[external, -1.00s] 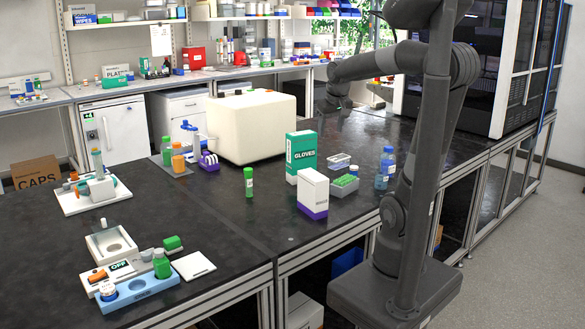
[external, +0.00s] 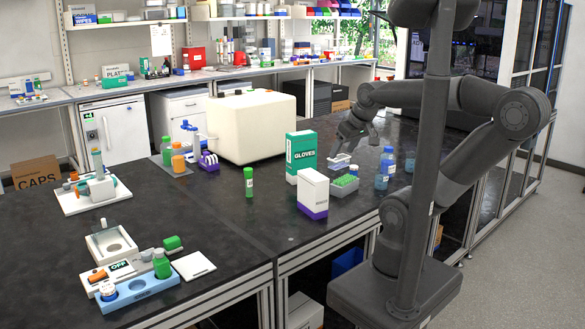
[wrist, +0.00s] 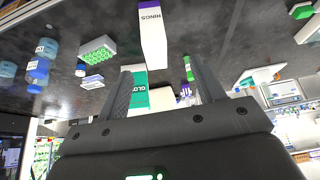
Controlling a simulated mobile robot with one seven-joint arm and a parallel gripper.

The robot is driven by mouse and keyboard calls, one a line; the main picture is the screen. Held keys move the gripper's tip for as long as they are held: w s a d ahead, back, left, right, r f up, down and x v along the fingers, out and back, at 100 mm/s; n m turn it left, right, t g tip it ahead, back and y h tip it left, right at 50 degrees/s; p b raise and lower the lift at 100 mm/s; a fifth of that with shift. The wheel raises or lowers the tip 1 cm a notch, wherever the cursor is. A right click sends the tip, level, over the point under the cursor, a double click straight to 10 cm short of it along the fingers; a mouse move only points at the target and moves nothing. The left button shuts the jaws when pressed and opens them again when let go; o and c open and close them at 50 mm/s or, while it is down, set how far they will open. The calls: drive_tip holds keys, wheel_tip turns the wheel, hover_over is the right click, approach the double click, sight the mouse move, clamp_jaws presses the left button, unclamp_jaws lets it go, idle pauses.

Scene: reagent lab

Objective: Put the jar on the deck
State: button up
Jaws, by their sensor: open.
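I cannot tell for sure which container is the jar. Blue bottles (external: 382,176) stand to the right of the tube rack; they also show at the left of the wrist view (wrist: 38,68). An orange-capped container (external: 178,160) and a green-capped one (external: 166,152) stand at the back left. The deck cannot be singled out; a large dark instrument (external: 470,60) stands at the right.
A green tube (external: 248,182) stands alone. A cream box (external: 250,125) is behind. The bench's front middle (external: 225,220) is clear.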

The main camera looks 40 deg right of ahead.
drive_tip(key=w+d+m, duration=0.2)
drive_tip(key=w+d, duration=0.4)
drive_tip(key=w, duration=0.4)
drive_tip(key=m+g+h, duration=0.2)
drive_tip(key=m+h, duration=0.1)
drive_tip(key=m, duration=0.4)
approach(354, 167)
drive_tip(key=x, duration=1.1)
drive_tip(key=shift+w+d+r, duration=0.15)
drive_tip(key=shift+c, duration=0.3)
